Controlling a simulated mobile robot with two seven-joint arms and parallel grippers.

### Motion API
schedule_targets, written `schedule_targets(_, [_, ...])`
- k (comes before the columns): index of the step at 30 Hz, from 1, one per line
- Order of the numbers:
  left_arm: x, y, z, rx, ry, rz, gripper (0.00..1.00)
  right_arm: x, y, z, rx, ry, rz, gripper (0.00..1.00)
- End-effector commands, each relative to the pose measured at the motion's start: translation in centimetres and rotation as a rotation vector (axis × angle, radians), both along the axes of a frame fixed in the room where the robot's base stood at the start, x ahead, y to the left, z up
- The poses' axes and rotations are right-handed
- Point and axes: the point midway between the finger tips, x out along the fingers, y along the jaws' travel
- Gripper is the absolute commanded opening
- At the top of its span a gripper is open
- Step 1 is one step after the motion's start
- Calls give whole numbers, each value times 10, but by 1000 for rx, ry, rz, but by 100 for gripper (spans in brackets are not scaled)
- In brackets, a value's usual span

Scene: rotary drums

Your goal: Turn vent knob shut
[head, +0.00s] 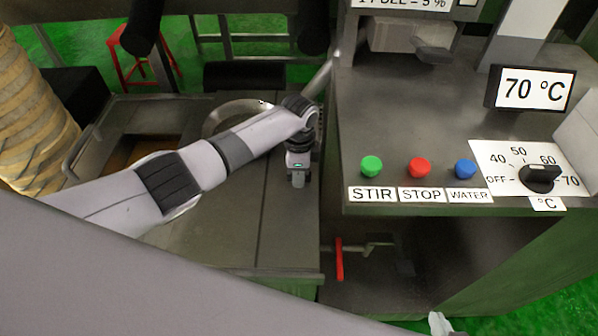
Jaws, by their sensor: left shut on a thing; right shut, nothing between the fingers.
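My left arm reaches in from the left. Its gripper (298,178) points down at the dark flat top beside the control panel. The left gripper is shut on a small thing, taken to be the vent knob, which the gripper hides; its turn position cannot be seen. My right gripper (440,324) shows only in part at the bottom edge, low and right of centre, shut and empty, away from the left gripper.
The control panel (400,110) stands right of the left gripper, with green, red and blue buttons, a black temperature dial (540,178) and a 70 °C display (534,89). A red-handled lever (339,259) is below it.

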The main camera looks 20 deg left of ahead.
Motion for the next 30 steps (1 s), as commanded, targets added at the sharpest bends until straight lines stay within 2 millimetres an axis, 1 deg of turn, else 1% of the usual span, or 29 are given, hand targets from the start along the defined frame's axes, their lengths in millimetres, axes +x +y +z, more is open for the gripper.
schedule_targets(7, [0, -1, 1, -2, -1, -5, 0, 0, 0, 0, 0, 0, 0, 0])
schedule_targets(8, [0, -1, 1, -2, -1, -5, 29, 0, 0, 0, 0, 0, 0, 0])
schedule_targets(9, [0, -1, 1, -2, -1, -4, 42, 0, 0, 0, 0, 0, 0, 0])
schedule_targets(10, [0, -1, 1, -2, -1, -4, 51, 0, 0, 0, 0, 0, 0, 0])
schedule_targets(20, [0, -1, 3, -1, -1, -2, 51, 0, -1, 1, -1, 0, 0, 0])
schedule_targets(23, [1, -1, 12, -1, -3, -3, 51, 0, -1, 3, -1, 0, 0, 0])
schedule_targets(30, [1, 0, 48, -2, -5, -3, 51, 0, -1, 11, -1, 0, 0, 0])
